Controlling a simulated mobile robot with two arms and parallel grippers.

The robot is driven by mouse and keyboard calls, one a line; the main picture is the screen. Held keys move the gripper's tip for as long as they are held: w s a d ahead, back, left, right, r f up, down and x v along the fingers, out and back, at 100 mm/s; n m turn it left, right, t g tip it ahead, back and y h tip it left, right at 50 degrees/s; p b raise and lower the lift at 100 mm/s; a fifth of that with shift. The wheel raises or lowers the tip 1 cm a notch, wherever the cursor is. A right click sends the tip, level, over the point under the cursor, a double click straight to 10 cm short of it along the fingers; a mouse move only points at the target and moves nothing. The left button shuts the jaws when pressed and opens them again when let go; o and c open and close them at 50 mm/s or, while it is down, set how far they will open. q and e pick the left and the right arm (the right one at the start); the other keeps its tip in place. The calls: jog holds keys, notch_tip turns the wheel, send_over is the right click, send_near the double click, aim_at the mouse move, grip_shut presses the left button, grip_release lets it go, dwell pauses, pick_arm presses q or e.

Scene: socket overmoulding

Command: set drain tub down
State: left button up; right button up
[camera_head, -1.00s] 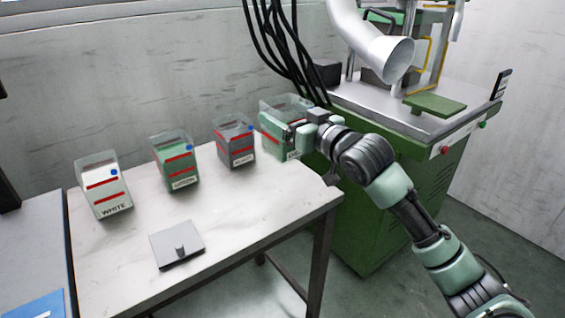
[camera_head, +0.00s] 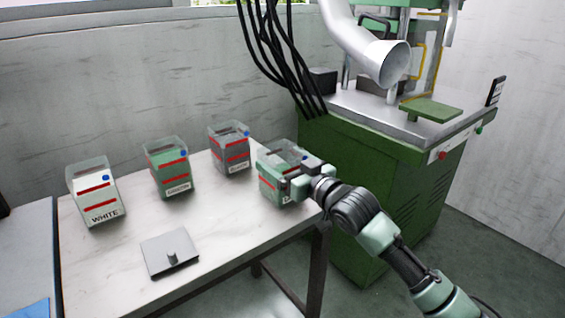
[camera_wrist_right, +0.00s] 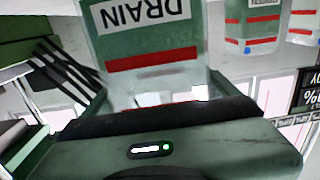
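The drain tub (camera_head: 272,186) is a clear-rimmed box with green contents and red stripes, at the right end of the table (camera_head: 215,235). My right gripper (camera_head: 297,183) is at its right side and appears shut on it, moving with it. In the right wrist view the tub (camera_wrist_right: 145,50) fills the top middle, with its DRAIN label upside down, in front of my gripper's dark palm. The tub looks about upright. Its base is close to the tabletop, but I cannot tell whether it touches. My left gripper is out of view.
The white tub (camera_head: 97,198), green tub (camera_head: 170,172) and a dark grey tub (camera_head: 231,150) stand in a row to the left. A grey plate with a knob (camera_head: 170,254) lies in front. A green machine (camera_head: 375,190) stands behind the table's right end.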

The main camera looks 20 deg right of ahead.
jog(key=shift+o, duration=0.3)
jog(key=p+v, duration=0.1)
jog(key=v, duration=0.9)
jog(key=shift+s+d, duration=0.2)
jog(key=shift+s, duration=0.1)
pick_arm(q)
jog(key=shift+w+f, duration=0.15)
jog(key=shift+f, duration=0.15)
pick_arm(e)
jog(key=shift+s+d+r, duration=0.1)
jog(key=shift+s+d, duration=0.1)
jog(key=shift+s, duration=0.45)
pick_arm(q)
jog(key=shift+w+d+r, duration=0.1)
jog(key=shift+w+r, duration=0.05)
